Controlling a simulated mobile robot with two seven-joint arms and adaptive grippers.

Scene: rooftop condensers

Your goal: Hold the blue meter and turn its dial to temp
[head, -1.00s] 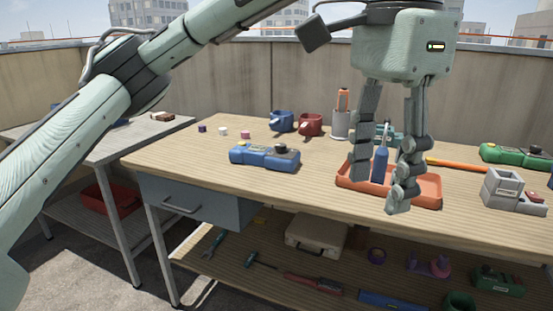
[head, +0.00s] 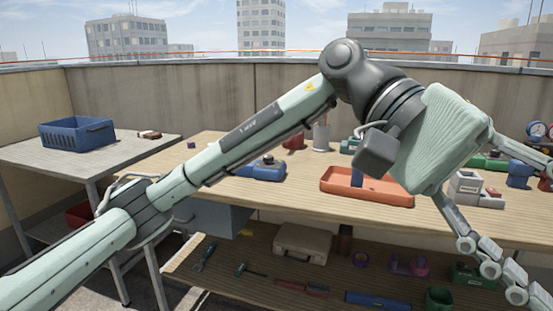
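The blue meter (head: 262,171) lies on the wooden workbench, left of the orange tray. Its dark round dial (head: 267,159) shows on top, but its setting is too small to read. My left arm crosses in front and hides part of the meter. My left gripper (head: 532,235) is at the right edge of the head view, well right of the meter. Its fingers are spread wide with nothing between them. My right gripper is not in view.
A grey block (head: 467,184) and gauges (head: 536,131) are at the right. A blue crate (head: 78,134) stands on the left table. Bare bench lies in front of the meter.

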